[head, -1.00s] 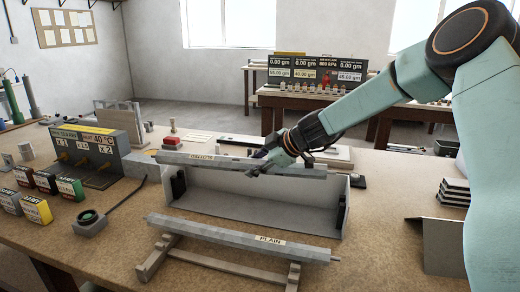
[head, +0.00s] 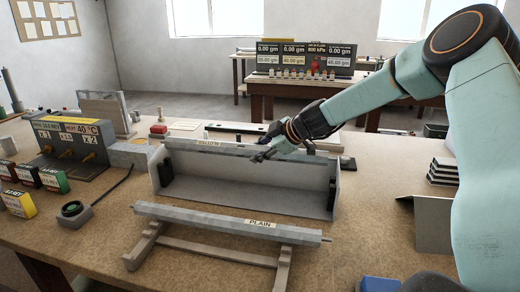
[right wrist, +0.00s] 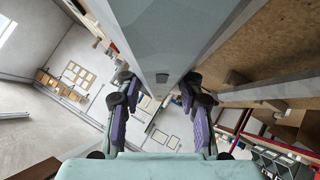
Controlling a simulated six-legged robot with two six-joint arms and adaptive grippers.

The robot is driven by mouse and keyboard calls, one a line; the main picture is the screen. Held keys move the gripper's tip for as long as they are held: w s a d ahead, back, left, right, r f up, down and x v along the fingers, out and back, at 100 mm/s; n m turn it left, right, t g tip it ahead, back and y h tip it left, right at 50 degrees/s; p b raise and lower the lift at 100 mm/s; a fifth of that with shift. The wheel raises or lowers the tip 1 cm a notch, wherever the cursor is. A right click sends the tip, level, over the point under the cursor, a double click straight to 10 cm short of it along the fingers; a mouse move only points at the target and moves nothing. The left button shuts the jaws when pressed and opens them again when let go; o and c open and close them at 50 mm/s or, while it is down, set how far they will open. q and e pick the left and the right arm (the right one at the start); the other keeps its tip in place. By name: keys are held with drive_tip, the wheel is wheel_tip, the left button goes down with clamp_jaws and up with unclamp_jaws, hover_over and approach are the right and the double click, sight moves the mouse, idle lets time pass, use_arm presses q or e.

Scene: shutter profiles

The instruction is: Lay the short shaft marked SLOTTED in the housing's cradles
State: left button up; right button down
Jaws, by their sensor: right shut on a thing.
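The short shaft marked SLOTTED (head: 190,144) is a grey bar with its label upside down. It lies level along the top of the housing's back side; I cannot tell whether it touches the housing. My right gripper (head: 266,150) is shut on it right of the label and hides part of it. In the right wrist view the shaft (right wrist: 165,45) passes between the purple-padded fingers (right wrist: 157,112). The housing (head: 245,197) is an open grey trough with dark cradles at its two end walls. My left gripper is not in view.
A shaft marked PLAIN (head: 200,217) rests on a wooden stand (head: 210,252) in front of the housing. A grey angled plate (head: 432,225) stands at right.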

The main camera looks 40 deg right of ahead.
drive_tip(key=shift+w+a+f+b, duration=0.25)
drive_tip(key=shift+a+f+b, duration=0.2)
drive_tip(key=shift+f, duration=0.45)
drive_tip(key=shift+s+d+f+b, duration=0.1)
drive_tip(key=shift+d+f+b, duration=0.1)
drive_tip(key=shift+f+b, duration=0.3)
drive_tip(key=shift+s+d+f+b, duration=0.1)
drive_tip(key=shift+d+f+b, duration=0.1)
drive_tip(key=shift+f+b, duration=0.25)
wheel_tip(320, 180, down, 3)
drive_tip(key=b, duration=0.3)
drive_tip(key=shift+a+f+b, duration=0.1)
drive_tip(key=shift+f+b, duration=0.05)
drive_tip(key=shift+b, duration=0.25)
drive_tip(key=shift+w+a+f+b, duration=0.15)
drive_tip(key=shift+w+f+b, duration=0.05)
drive_tip(key=shift+f+b, duration=0.55)
drive_tip(key=shift+s, duration=0.1)
